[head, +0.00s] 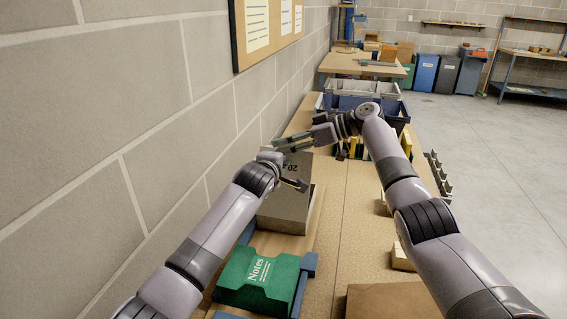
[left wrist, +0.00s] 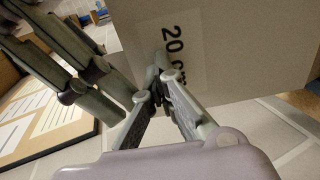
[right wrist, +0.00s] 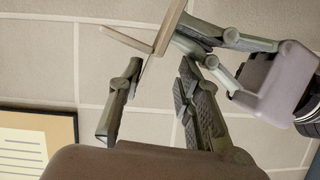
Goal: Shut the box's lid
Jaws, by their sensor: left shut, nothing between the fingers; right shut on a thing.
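The grey box (head: 285,212) stands on the bench by the wall. Its lid (head: 302,166) stands raised, with "20" and part of the unit printed on it; it fills much of the left wrist view (left wrist: 225,40). My left gripper (head: 300,185) is shut and empty, its closed fingertips (left wrist: 162,78) right in front of the lid's printed face. My right gripper (head: 284,145) is at the lid's top. In the right wrist view its fingers (right wrist: 158,80) stand apart at the lid's thin edge (right wrist: 170,25), shut on it; the exact contact is hard to see.
A green "Notes" box (head: 258,279) sits nearer on the bench. A blue bin (head: 350,103) and upright folders stand beyond the grippers. A brown board (head: 395,300) lies at front right. A notice board (head: 266,28) hangs on the left wall. Open floor lies right.

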